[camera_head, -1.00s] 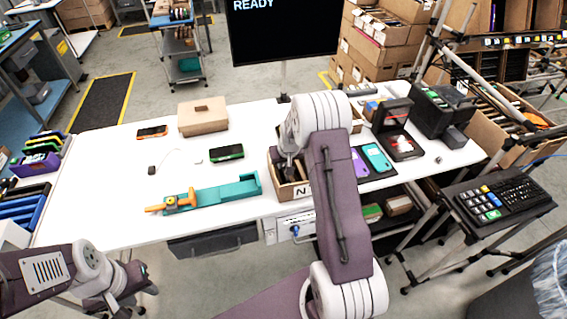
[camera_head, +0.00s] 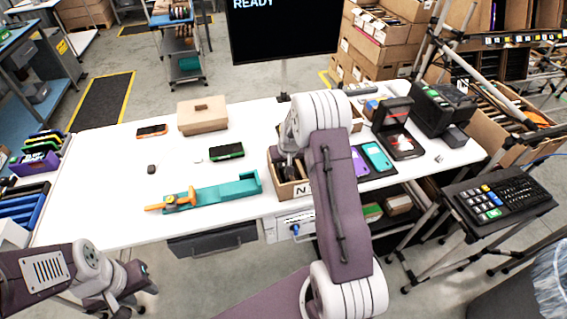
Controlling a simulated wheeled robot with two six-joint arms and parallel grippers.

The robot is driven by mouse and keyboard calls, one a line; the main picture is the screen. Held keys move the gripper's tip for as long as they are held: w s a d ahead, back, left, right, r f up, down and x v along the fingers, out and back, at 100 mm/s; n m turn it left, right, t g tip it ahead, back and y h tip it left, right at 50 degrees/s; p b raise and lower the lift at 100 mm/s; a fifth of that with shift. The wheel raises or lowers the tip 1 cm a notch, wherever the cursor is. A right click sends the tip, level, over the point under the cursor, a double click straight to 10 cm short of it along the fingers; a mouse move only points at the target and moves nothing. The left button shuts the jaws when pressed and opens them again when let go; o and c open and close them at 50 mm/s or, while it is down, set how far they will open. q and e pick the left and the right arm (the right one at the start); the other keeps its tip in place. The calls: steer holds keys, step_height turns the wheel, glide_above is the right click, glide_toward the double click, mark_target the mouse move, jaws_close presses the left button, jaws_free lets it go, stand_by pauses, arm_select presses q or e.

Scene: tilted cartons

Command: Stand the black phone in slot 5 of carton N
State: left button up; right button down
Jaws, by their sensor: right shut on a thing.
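Carton N (camera_head: 292,192) is a small open brown box at the table's front edge, with a label "N" on its front. My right gripper (camera_head: 290,172) is over and partly inside its opening, pointing down. It is shut on a thin dark thing that is mostly hidden by my arm and the carton walls; it looks to be the black phone. The slots, slot 5 among them, cannot be made out. My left gripper (camera_head: 133,290) hangs in front of the table at the lower left, away from the carton; its fingers are too small to read.
A green-edged phone (camera_head: 226,152) and an orange-edged phone (camera_head: 152,131) lie left of the carton. A teal holder (camera_head: 225,190) with an orange tool is nearer. Purple and teal phones (camera_head: 376,156) lie right of the carton. A tan box (camera_head: 203,118) stands at the back.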

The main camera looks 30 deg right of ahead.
stand_by(0.3)
steer(key=c, duration=1.3)
jaws_free()
steer(key=shift+c, duration=0.2)
steer(key=b+v, duration=0.1)
steer(key=v, duration=0.8)
steer(key=shift+r, duration=0.15)
step_height(320, 180, up, 7)
steer(key=p, duration=0.5)
steer(key=shift+p, duration=0.4)
